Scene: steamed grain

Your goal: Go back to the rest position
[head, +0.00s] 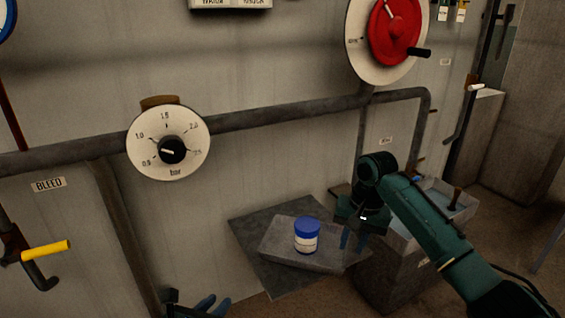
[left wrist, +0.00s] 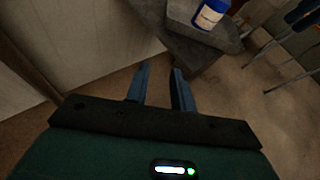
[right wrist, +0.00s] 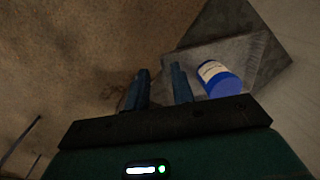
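My right gripper (head: 352,238) is at the right edge of a small grey shelf, beside a white jar with a blue lid (head: 306,235). In the right wrist view its fingers (right wrist: 160,88) are parted with nothing between them, and the jar (right wrist: 216,78) lies outside them. My left gripper (head: 205,305) shows only in part at the bottom edge of the head view. In the left wrist view its fingers (left wrist: 159,85) are parted and empty, and the jar (left wrist: 210,12) stands beyond them on the shelf.
The jar stands on a grey block (head: 275,245) on the dark shelf plate (head: 245,215). A wall carries a pressure dial (head: 168,143), a red wheel (head: 395,32), a pipe (head: 290,113) and a yellow-handled lever (head: 46,251). A grey bin (head: 455,190) stands right of the shelf.

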